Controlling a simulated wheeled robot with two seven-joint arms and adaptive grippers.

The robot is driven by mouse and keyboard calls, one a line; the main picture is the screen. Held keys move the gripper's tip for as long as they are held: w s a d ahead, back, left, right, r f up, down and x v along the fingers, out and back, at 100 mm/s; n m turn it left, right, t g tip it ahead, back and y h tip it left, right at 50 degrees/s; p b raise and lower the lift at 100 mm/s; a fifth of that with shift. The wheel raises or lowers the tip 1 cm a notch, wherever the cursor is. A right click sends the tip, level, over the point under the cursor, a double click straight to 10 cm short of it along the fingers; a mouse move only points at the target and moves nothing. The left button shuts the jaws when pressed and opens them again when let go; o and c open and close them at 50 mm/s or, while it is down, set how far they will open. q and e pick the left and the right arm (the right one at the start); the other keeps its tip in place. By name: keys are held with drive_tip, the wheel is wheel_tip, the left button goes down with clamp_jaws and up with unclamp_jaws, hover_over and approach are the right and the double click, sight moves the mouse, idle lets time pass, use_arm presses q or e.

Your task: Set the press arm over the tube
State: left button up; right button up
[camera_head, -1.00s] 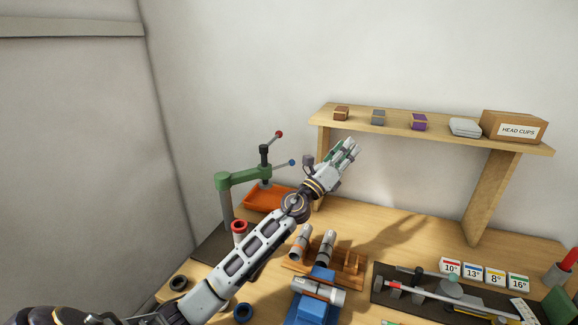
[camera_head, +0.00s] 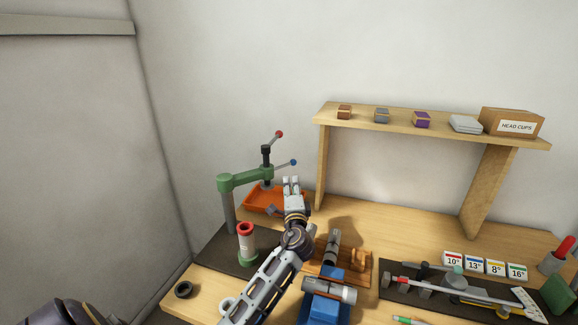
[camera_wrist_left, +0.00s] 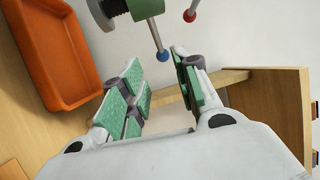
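The press has a grey post and a green press arm (camera_head: 245,179), which reaches right over the orange tray (camera_head: 262,209), not over the red-topped tube. Its dark screw carries bars with a red knob (camera_head: 279,134) and a blue knob (camera_head: 293,162). The red-topped tube (camera_head: 246,246) stands upright on the dark mat, in front of the press arm. My left gripper (camera_head: 291,181) is open and empty, just right of the press arm. In the left wrist view its green-padded fingers (camera_wrist_left: 160,95) are apart, with the blue knob (camera_wrist_left: 163,56) beyond them. My right gripper is out of view.
A wooden shelf (camera_head: 400,122) stands at the back right. A wooden rack with a grey tube (camera_head: 331,247) and a blue stand (camera_head: 322,309) with another grey tube are right of my left arm. Dark rings (camera_head: 183,289) lie at the front left.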

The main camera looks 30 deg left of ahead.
sight(288, 164)
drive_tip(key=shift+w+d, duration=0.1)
use_arm(q)
drive_tip(key=shift+w, duration=0.1)
drive_tip(key=shift+p+x, duration=1)
drive_tip(key=shift+x, duration=5.8)
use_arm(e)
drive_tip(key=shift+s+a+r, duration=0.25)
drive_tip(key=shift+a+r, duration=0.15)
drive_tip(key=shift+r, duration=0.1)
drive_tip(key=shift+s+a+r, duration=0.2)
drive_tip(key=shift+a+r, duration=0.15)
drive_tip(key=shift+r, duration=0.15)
use_arm(q)
drive_tip(key=c, duration=0.7)
clamp_jaws()
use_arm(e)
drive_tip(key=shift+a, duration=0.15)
